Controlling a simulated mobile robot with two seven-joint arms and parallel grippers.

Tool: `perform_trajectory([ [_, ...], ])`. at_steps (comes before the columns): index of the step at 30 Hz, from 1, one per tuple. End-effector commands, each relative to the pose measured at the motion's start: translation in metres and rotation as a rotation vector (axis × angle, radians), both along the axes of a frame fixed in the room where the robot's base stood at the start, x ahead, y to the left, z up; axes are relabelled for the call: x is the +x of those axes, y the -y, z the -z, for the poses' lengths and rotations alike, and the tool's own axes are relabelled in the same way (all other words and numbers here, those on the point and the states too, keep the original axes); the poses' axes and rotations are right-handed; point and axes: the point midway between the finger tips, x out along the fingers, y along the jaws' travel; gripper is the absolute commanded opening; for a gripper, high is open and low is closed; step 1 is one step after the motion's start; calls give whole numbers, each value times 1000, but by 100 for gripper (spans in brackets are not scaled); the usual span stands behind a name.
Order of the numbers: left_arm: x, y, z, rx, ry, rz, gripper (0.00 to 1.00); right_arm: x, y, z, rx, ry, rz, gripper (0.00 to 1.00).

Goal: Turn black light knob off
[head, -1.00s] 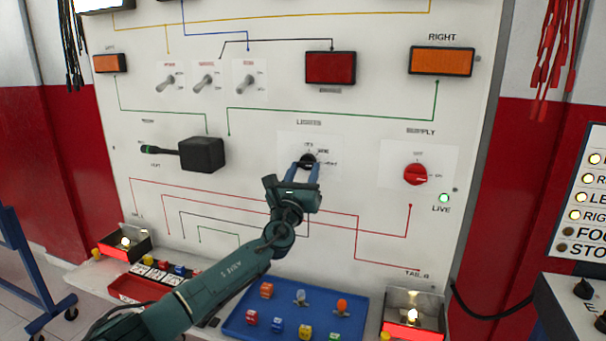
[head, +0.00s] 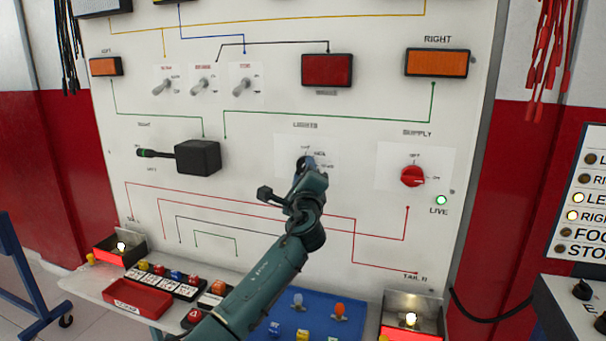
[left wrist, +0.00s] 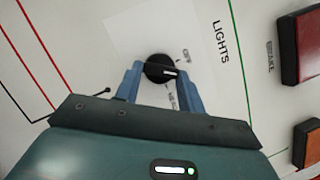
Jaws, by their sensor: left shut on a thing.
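The black light knob (left wrist: 158,68) sits under the LIGHTS label on the white panel. In the left wrist view its white mark points right, just below the OFF label. My left gripper (left wrist: 160,72) has a blue finger on each side of the knob and is shut on it. In the head view the left gripper (head: 305,167) is at the LIGHTS dial and mostly hides the knob. My right gripper is in no view.
A red supply knob (head: 413,176) is to the right, with a lit LIVE lamp (head: 441,200). A black lever box (head: 198,158) is to the left. Toggle switches (head: 202,86) are above. A blue tray (head: 350,322) and a red tray (head: 138,298) lie below.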

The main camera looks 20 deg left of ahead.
Motion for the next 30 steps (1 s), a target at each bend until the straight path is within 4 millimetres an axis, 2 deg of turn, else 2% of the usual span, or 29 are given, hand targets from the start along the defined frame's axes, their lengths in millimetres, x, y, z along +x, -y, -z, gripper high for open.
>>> perform_trajectory([
  [15, 0, 2, -7, -438, -15, 0, 16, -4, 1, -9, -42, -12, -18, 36],
  [30, 0, 2, -7, -604, -21, 0, 16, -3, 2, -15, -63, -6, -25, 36],
])
